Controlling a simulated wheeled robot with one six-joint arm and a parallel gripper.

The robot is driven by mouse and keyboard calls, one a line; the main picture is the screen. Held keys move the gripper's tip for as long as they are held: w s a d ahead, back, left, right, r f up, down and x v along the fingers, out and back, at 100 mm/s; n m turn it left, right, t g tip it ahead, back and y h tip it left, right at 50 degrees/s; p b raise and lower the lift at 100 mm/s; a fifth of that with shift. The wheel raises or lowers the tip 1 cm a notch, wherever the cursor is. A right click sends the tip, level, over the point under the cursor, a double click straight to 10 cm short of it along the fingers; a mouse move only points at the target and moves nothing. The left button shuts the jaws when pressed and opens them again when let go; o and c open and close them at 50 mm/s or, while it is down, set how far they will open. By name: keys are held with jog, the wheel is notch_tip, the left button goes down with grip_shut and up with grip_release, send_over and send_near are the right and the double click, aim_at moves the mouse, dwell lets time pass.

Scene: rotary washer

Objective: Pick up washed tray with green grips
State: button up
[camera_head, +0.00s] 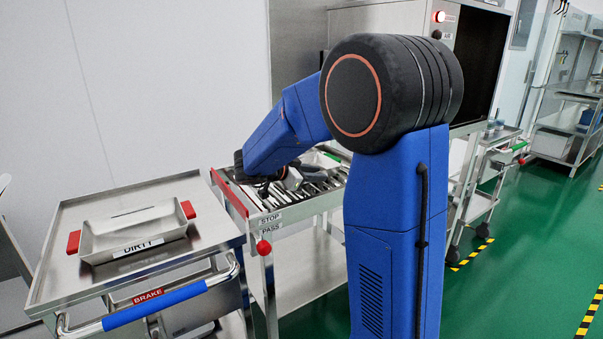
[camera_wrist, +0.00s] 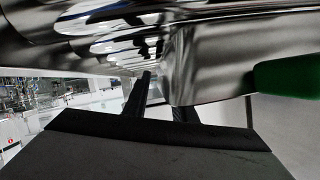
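The metal tray with green grips stands on the roller conveyor in the head view, mostly hidden behind my arm; a bit of its green grip (camera_head: 331,157) shows. In the wrist view the shiny metal tray (camera_wrist: 215,55) fills the upper part, very close, with a green grip (camera_wrist: 287,79) at the right. My gripper (camera_wrist: 160,92) has its two dark fingers apart at the tray's lower edge; the tray covers the tip of the right finger. I cannot tell whether they touch it. In the head view my gripper (camera_head: 285,178) is low over the rollers.
A tray with red grips, labelled DIRTY (camera_head: 135,232), sits on a steel cart (camera_head: 75,215) with a blue handle at the left. The conveyor (camera_head: 295,212) has a STOP/PASS label and a red knob. The washer (camera_head: 400,18) stands behind.

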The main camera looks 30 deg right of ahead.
grip_shut()
dwell(1.4)
